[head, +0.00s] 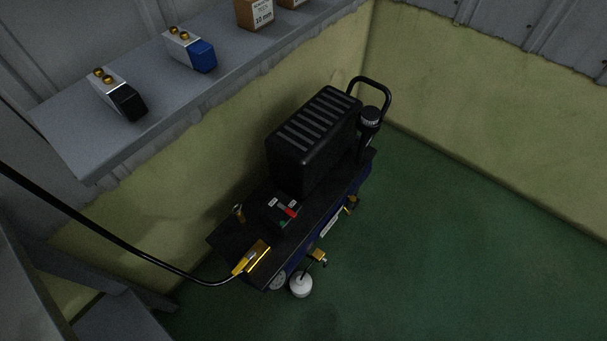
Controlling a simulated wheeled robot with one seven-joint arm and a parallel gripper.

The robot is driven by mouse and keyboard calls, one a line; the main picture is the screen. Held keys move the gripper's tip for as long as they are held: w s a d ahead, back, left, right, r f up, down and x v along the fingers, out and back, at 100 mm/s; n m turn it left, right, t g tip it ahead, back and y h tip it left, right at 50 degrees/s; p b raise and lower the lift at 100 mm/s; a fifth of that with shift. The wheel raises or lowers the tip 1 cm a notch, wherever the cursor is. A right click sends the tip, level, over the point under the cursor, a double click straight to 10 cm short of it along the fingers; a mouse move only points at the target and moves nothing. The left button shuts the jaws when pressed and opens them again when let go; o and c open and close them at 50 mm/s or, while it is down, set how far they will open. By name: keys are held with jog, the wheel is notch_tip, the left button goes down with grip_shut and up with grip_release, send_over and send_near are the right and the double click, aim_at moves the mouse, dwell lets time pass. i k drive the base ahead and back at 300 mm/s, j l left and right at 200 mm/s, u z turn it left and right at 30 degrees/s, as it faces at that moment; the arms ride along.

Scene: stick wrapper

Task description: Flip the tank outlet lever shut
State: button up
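A dark compressor-like unit stands on the green floor near the corner, with a black ribbed housing (312,130) on a black deck over a blue tank (366,187). A bright yellow and brass fitting (251,258) sits at the deck's near end, where a black hose (110,240) meets it. Small brass fittings show on the tank's right side, one low (319,257) and one farther back (352,205). Which of these carries the outlet lever, and its position, is too small and dark to tell. My gripper is not in view.
A box with a red switch (290,212) sits on the deck. A white round object (301,285) is beside the unit. A grey shelf (90,145) above left holds metal blocks and cartons. The green floor (450,250) at right is clear.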

aim_at(243, 264)
jog(key=k+j+u, duration=0.1)
jog(key=u, duration=0.3)
jog(key=j+u, duration=0.1)
jog(key=u, duration=0.25)
jog(key=l+u, duration=0.25)
